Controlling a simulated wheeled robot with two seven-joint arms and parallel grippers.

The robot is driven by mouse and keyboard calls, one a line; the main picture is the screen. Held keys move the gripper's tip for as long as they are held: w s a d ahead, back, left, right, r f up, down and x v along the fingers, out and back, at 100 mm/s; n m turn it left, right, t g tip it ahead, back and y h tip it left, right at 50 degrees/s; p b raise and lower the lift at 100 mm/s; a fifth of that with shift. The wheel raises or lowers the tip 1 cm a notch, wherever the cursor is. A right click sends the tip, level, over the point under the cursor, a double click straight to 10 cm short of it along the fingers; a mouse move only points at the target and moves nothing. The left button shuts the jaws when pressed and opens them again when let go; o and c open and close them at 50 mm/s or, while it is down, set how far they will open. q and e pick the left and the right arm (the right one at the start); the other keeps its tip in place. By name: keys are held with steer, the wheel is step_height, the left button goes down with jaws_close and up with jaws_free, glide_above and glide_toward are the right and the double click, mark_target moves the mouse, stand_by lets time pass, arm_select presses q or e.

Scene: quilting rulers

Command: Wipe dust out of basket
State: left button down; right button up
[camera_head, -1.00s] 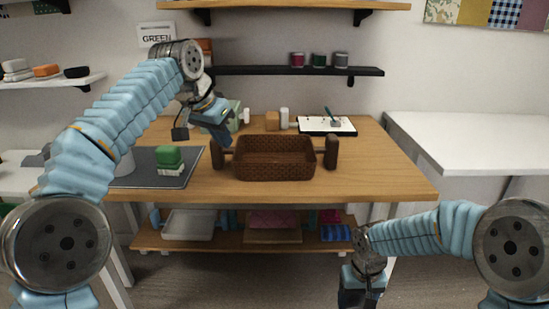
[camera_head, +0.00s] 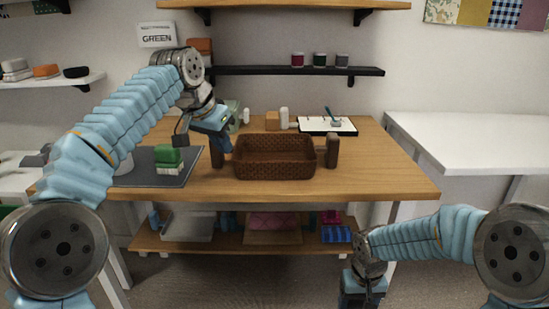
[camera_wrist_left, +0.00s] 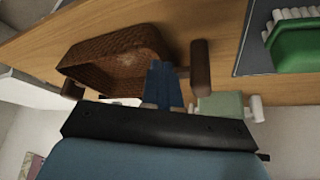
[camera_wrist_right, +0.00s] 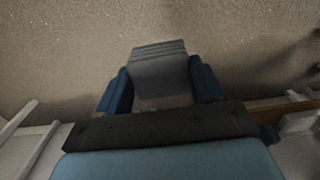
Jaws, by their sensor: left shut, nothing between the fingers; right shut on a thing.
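The brown woven basket (camera_head: 273,170) stands upright on the wooden table, between two dark posts (camera_head: 332,151). In the left wrist view the basket (camera_wrist_left: 95,62) shows a paler, dusty-looking patch (camera_wrist_left: 130,59) inside. My left gripper (camera_head: 226,143) is shut and empty, above the table at the basket's left end. In its wrist view the blue fingers (camera_wrist_left: 163,80) lie between the basket and the left post (camera_wrist_left: 201,68); contact cannot be told. My right gripper (camera_wrist_right: 160,85) is shut on a grey ridged block (camera_wrist_right: 160,72), low in front of the table, over the floor.
A green brush (camera_head: 168,156) with pale bristles lies on a dark mat (camera_head: 140,178) at the left. A green box (camera_head: 233,115), small bottles and a white board (camera_head: 328,126) stand behind the basket. The table right of the right post is clear. A white table (camera_head: 465,145) stands at right.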

arm_select(q)
steer(key=shift+f+b, duration=0.65)
steer(key=shift+f, duration=0.3)
arm_select(e)
steer(key=shift+f, duration=0.7)
arm_select(q)
steer(key=shift+r, duration=0.1)
arm_select(e)
steer(key=shift+r, duration=0.1)
